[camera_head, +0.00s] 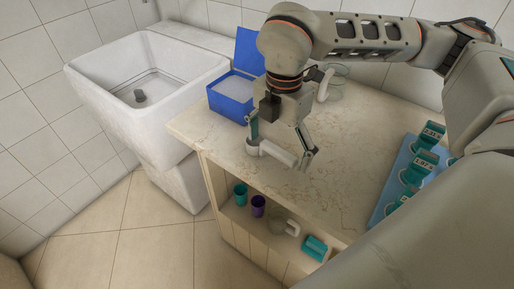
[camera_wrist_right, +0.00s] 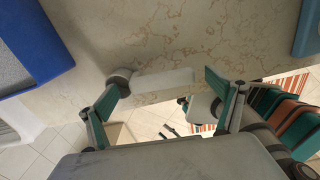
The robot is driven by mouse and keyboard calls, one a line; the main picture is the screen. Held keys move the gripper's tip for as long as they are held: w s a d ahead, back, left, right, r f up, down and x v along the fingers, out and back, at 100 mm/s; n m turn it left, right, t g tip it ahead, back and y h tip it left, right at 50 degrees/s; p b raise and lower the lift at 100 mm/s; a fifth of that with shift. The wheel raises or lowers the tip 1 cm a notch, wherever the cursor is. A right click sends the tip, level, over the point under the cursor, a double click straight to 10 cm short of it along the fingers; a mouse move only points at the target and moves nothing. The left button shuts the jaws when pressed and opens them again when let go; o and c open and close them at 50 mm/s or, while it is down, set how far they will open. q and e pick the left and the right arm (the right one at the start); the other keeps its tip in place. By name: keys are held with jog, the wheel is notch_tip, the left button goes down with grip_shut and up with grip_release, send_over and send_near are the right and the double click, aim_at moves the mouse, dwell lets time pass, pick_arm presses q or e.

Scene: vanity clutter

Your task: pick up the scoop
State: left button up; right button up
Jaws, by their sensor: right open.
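A pale, whitish scoop (camera_head: 275,152) lies on the marbled countertop (camera_head: 215,140) close to its front edge, in the head view. In the right wrist view the scoop (camera_wrist_right: 160,82) shows as a long light handle with a rounder grey end at the left. My right gripper (camera_head: 280,150) is open with its fingers at either side of the scoop. In the right wrist view the gripper's (camera_wrist_right: 163,86) left fingertip overlaps the round end, and the right fingertip is near the handle's far end. Contact cannot be told. My left gripper is not in view.
An open blue box (camera_head: 230,98) of white powder stands behind left. A glass vessel (camera_head: 335,84) is behind my arm. A light-blue tray (camera_head: 384,208) with labelled teal containers is at right. Cups and a glass jug (camera_head: 285,225) are on the shelf below. A white sink (camera_head: 205,62) is left.

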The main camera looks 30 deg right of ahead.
aim_at(278, 149)
jog(key=shift+f, duration=0.35)
jog(key=shift+c, duration=0.2)
jog(key=c, duration=1.4)
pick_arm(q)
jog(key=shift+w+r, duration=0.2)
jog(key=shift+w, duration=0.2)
pick_arm(e)
jog(key=shift+o, duration=0.2)
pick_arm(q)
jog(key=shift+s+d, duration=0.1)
pick_arm(e)
jog(key=shift+r, duration=0.15)
jog(key=shift+c, duration=0.2)
pick_arm(q)
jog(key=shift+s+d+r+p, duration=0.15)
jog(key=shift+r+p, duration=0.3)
jog(key=shift+p, duration=0.35)
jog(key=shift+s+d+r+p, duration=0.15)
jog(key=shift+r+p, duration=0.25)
jog(key=shift+p, duration=0.35)
pick_arm(e)
notch_tip(278, 149, up, 20)
